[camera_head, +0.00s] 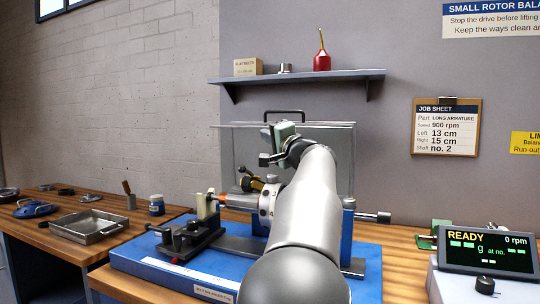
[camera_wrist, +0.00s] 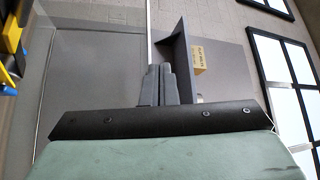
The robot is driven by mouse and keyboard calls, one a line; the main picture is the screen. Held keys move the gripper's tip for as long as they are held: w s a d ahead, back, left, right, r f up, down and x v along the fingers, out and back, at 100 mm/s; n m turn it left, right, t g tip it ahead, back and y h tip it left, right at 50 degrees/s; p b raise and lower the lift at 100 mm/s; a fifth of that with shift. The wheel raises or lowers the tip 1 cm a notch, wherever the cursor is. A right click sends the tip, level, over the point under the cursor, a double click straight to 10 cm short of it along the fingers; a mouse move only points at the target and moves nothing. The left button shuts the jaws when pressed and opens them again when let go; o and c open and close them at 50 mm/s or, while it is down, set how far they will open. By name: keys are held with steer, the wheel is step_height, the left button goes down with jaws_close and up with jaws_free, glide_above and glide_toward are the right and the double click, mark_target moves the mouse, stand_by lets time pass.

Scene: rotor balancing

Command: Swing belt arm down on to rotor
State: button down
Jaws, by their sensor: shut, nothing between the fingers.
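The rotor (camera_head: 266,203), silver with numbered marks and a copper-coloured part at its left, lies across the blue balancing machine (camera_head: 135,262). A yellow and black part (camera_head: 251,183), perhaps the belt arm, shows just above and behind the rotor. Its position against the rotor is partly hidden by my arm. A yellow and blue part (camera_wrist: 12,45) shows at the left edge of the wrist view, cut off by the frame. My gripper (camera_head: 265,159) is above the rotor, in front of a clear guard. In the wrist view its fingers (camera_wrist: 157,80) are together and empty.
The clear guard (camera_head: 340,145) with a black handle stands behind the rotor. A shelf (camera_head: 300,76) with a box and red bottle is above. A tray (camera_head: 88,226) lies on the left bench. A display (camera_head: 487,250) reads READY, 0 rpm, at right.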

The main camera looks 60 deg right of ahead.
steer(key=shift+a+f+n+b, duration=0.15)
steer(key=shift+a+n+b, duration=0.2)
steer(key=shift+b, duration=0.35)
steer(key=shift+s+a, duration=0.1)
